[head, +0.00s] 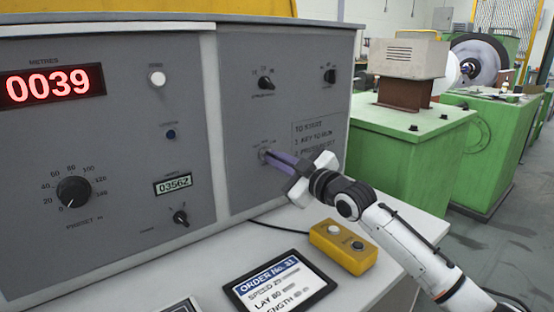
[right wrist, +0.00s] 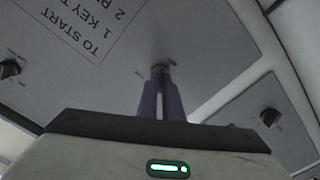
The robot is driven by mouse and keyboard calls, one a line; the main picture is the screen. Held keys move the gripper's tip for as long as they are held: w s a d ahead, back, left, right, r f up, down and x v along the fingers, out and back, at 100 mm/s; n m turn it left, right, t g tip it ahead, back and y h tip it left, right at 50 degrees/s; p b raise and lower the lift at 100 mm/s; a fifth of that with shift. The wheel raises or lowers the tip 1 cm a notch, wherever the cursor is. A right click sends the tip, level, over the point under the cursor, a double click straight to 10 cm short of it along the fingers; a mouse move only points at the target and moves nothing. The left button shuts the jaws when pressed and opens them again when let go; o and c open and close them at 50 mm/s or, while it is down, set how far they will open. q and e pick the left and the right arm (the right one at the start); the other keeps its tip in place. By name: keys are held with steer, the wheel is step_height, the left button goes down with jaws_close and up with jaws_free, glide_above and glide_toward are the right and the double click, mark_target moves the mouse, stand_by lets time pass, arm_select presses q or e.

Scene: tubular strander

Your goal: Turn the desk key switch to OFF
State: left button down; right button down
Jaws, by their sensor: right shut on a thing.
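The desk key switch (head: 263,154) is on the grey right-hand panel, left of the printed start notice. It also shows in the right wrist view (right wrist: 160,68), at the tips of my fingers. My right gripper (head: 270,157) reaches in from the right, and its purple fingers are shut on the key at the switch. The fingers (right wrist: 160,80) hide most of the key, so I cannot tell which position it points to. The switch's labels are too small to read. My left gripper is not in view.
A yellow two-button box (head: 343,246) and an order tablet (head: 280,281) lie on the desk ledge below my right arm. Black knobs (head: 265,83) sit above the switch. Green machines (head: 410,150) stand behind at the right.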

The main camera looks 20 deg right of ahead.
steer(key=shift+n+p, duration=0.35)
steer(key=shift+n, duration=0.75)
steer(key=c, duration=1.9)
jaws_free()
steer(key=shift+s, duration=0.15)
steer(key=v, duration=1)
steer(key=shift+r, duration=0.1)
